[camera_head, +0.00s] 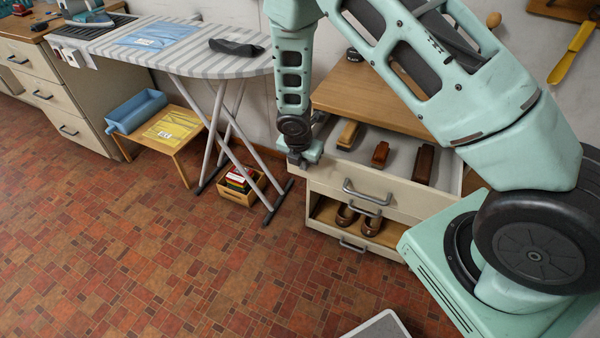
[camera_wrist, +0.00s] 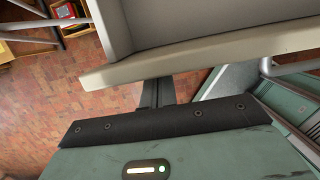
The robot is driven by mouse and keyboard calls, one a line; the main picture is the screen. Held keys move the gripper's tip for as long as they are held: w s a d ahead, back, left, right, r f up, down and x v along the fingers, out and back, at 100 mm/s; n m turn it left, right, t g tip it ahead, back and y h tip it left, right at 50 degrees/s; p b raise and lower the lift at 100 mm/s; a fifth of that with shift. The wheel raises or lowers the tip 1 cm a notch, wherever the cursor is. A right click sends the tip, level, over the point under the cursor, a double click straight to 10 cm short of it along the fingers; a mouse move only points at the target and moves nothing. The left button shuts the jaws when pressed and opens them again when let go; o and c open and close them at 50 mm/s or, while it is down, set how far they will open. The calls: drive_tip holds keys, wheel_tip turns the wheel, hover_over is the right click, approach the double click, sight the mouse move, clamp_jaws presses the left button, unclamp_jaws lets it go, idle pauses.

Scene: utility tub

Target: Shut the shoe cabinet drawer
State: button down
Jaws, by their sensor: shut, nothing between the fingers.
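The shoe cabinet has a wooden top (camera_head: 375,97) and stands at the right of the head view. Its top drawer (camera_head: 420,205) is pulled out, with several brushes lying inside and a grey bar handle (camera_head: 367,190) on its front. A second drawer below (camera_head: 330,214) is also out and holds brown shoes. My gripper (camera_head: 300,160) is at the left end of the top drawer's front. In the wrist view the shut, empty fingers (camera_wrist: 158,92) reach under the pale drawer edge (camera_wrist: 200,60). I cannot tell whether they touch it.
An ironing board (camera_head: 170,45) with crossed legs stands left of the cabinet. A small wooden table (camera_head: 165,132) holds a blue bin (camera_head: 136,110). A wooden crate (camera_head: 242,185) sits under the board.

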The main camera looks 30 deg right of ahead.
drive_tip(key=w+d+p, duration=0.1)
drive_tip(key=w+d, duration=0.2)
drive_tip(key=w+d+p, duration=0.2)
drive_tip(key=w+d, duration=0.1)
drive_tip(key=d, duration=0.1)
drive_tip(key=w+d+p, duration=0.1)
drive_tip(key=w+d, duration=0.2)
drive_tip(key=d, duration=0.1)
drive_tip(key=shift+d, duration=0.15)
